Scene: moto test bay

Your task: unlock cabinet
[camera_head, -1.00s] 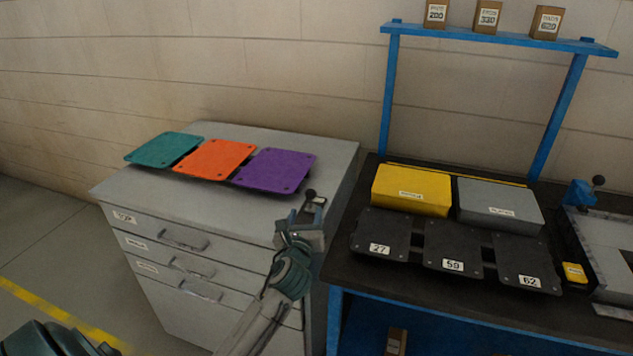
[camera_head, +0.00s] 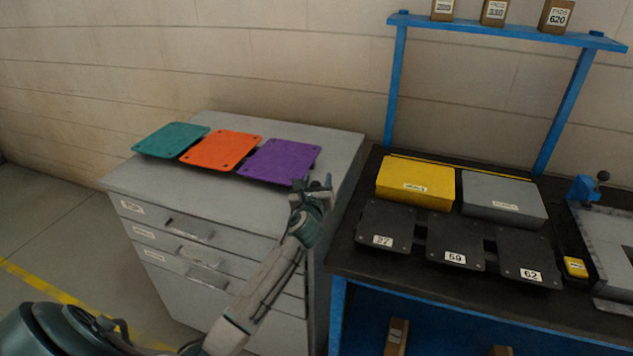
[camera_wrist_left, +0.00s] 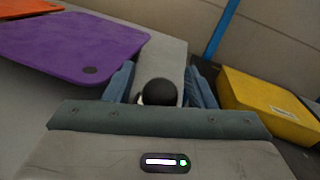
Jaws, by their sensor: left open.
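The grey cabinet (camera_head: 335,150) stands left of the workbench, with a stack of drawers on its front. A black ball knob (camera_wrist_left: 158,93) belongs to a small fitting at the right side of its top. In the head view my left gripper covers the knob. My left gripper (camera_head: 314,184) is open at that spot. In the left wrist view the knob sits between its two blue fingers (camera_wrist_left: 160,85), with gaps at both sides. I cannot tell how far the knob is between the fingertips in depth. My right gripper is not in view.
Teal (camera_head: 170,140), orange (camera_head: 220,150) and purple (camera_head: 279,162) plates lie on the cabinet top, the purple one close to my left gripper. The bench (camera_head: 345,255) at right holds a yellow box (camera_head: 415,184), a grey box (camera_head: 503,199) and numbered black plates (camera_head: 455,243).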

